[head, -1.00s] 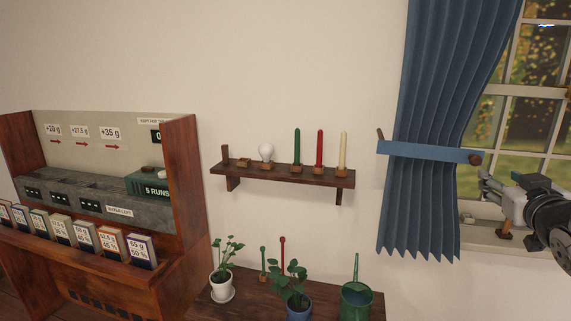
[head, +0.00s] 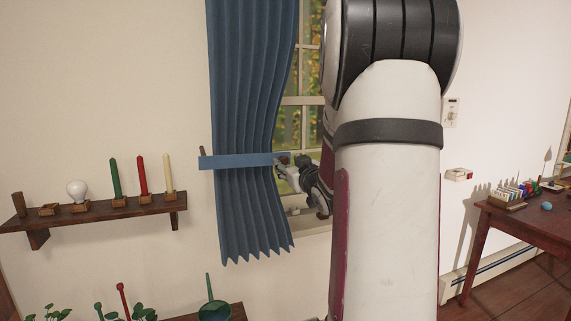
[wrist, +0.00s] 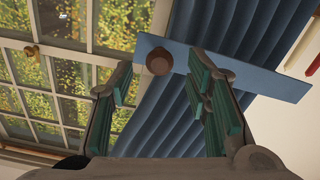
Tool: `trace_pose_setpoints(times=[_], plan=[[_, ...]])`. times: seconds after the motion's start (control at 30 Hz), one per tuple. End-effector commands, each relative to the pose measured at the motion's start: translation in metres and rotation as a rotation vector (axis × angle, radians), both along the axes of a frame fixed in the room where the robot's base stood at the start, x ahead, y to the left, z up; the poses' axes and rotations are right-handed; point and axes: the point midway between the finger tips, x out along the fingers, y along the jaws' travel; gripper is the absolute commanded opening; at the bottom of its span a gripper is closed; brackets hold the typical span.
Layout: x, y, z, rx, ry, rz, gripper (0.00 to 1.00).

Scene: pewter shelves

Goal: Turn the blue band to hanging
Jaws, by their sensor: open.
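The blue band (head: 240,161) runs level across the front of the gathered blue curtain (head: 245,210). A round brown knob (wrist: 159,61) sits at the band's window-side end, and a wooden peg (head: 202,152) shows at its left end. The wrist view shows the band (wrist: 262,77) crossing the curtain behind the knob. My gripper (wrist: 163,82) is open and empty, its green-padded fingers either side of the knob in that view. In the head view my gripper (head: 284,173) is just below and right of the knob end. I cannot tell whether a finger touches the band.
The window (head: 300,115) is directly behind my gripper, with a sill below. A wall shelf (head: 100,215) with candles and a bulb hangs left of the curtain. A desk (head: 530,220) with small items stands far right. My arm hides part of the wall.

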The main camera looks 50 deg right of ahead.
Motion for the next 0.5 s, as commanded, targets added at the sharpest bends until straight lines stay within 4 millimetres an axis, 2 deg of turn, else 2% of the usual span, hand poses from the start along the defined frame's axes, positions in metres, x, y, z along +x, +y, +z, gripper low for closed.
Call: trace_pose_setpoints(times=[0.2,0.5], plan=[[0.018,-0.012,0.0,0.0,0.0,0.0,0.44],[0.022,-0.014,0.0,0.001,0.001,0.0,0.44]])
